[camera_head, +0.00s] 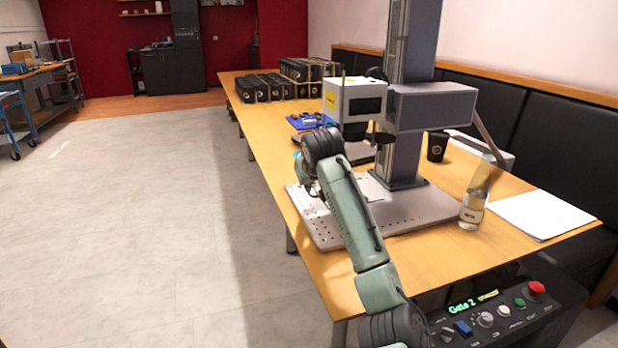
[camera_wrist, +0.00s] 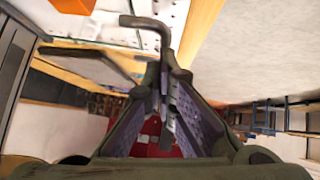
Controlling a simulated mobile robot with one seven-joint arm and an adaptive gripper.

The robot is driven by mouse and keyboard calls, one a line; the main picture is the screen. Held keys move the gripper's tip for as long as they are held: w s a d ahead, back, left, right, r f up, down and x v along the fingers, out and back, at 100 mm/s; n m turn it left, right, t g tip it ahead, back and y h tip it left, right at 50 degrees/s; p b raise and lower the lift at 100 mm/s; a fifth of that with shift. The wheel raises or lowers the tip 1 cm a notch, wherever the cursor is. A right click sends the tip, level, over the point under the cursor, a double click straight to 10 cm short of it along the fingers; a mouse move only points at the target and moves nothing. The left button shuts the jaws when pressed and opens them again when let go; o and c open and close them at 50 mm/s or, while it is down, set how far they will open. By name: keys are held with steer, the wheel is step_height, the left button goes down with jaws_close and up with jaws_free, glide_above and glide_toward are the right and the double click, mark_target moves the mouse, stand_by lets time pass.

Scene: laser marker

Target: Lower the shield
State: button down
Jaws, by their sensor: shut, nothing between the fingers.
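The laser marker stands on the table, with a grey column (camera_head: 403,100), a white laser head (camera_head: 355,103) and a perforated base plate (camera_head: 420,212). I cannot clearly make out the shield in the head view. My gripper is mostly hidden there behind my own dark wrist, beside the left edge of the base plate. In the wrist view my gripper (camera_wrist: 163,78) is shut, its fingers meeting at the tips. A dark bent rod (camera_wrist: 152,22) shows right at the fingertips; I cannot tell whether it touches them or belongs to the shield.
A glass bottle (camera_head: 473,208) stands at the base plate's right, with white paper (camera_head: 541,213) beyond it. A black cup (camera_head: 437,146) is behind the column. Black boxes (camera_head: 268,86) line the far table. A control panel (camera_head: 490,315) is at lower right. The floor at left is clear.

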steer(key=shift+f, duration=0.25)
